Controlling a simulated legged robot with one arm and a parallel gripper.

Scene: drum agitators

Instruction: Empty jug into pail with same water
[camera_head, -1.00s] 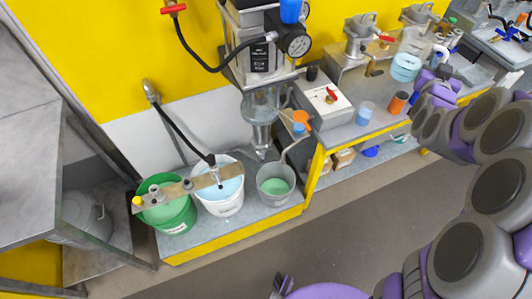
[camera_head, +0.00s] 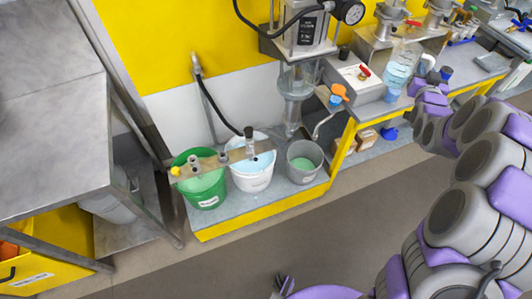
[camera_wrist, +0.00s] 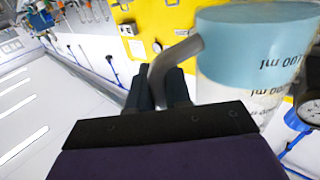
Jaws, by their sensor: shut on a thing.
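My gripper (camera_wrist: 160,88) is shut on the grey handle of the clear jug (camera_head: 398,70). The jug holds light blue water and is held at the right, over the bench. In the wrist view the jug (camera_wrist: 258,50) fills the upper right, its ml markings upside down. On the low shelf stand three pails: a green pail (camera_head: 208,193) with green water, a white pail (camera_head: 253,182) with light blue water and a grey pail (camera_head: 303,173) with green water. The jug is well to the right of the pails.
The mixing machine (camera_head: 299,85) stands above the grey pail. A grey table (camera_head: 50,110) is at the left. The floor in front is clear.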

